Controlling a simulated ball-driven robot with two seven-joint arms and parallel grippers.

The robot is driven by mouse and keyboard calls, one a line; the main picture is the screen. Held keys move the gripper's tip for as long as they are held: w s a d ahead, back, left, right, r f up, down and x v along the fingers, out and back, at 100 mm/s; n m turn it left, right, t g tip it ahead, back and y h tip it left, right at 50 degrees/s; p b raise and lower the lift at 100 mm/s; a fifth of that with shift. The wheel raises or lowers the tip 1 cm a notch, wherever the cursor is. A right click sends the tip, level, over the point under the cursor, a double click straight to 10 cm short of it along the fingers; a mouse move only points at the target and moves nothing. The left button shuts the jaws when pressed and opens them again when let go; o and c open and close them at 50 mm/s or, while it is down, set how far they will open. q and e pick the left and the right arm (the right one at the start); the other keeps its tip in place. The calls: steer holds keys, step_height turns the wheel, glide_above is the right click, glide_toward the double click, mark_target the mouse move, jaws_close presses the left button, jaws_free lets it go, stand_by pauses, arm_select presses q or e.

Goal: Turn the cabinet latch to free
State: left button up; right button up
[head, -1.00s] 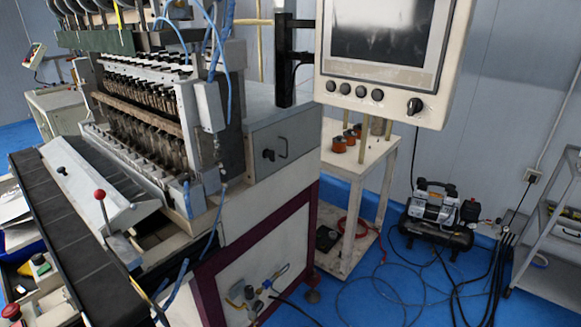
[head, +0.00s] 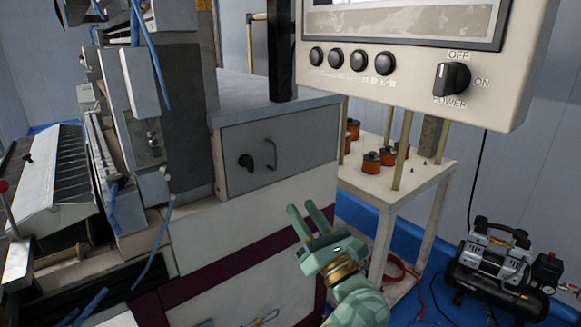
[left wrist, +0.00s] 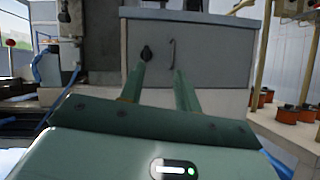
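The cabinet latch (head: 246,161) is a small black knob on the grey cabinet door (head: 300,142). It sits left of a thin pull handle (head: 271,155). The latch (left wrist: 146,52) also shows in the left wrist view, beyond the left fingertip, with the handle (left wrist: 172,53) to its right. My left gripper (head: 302,209) is green, open and empty. In the head view it is below and right of the latch, and it appears apart from the door. In the left wrist view its fingers (left wrist: 159,70) point toward the door. My right gripper is not in view.
A control panel (head: 400,60) with several black knobs hangs above right. A cream stand (head: 395,190) with orange spools is right of the cabinet. A compressor (head: 495,262) stands on the blue floor. Blue hoses and machine parts crowd the left.

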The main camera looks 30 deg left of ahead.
arm_select(q)
steer(key=s+a+f+n+g, duration=0.1)
steer(key=f+n+g, duration=0.1)
steer(key=n, duration=0.1)
steer(key=b, duration=0.1)
glide_toward(252, 165)
steer(key=x, duration=0.9)
steer(key=shift+w+a, duration=0.15)
jaws_close()
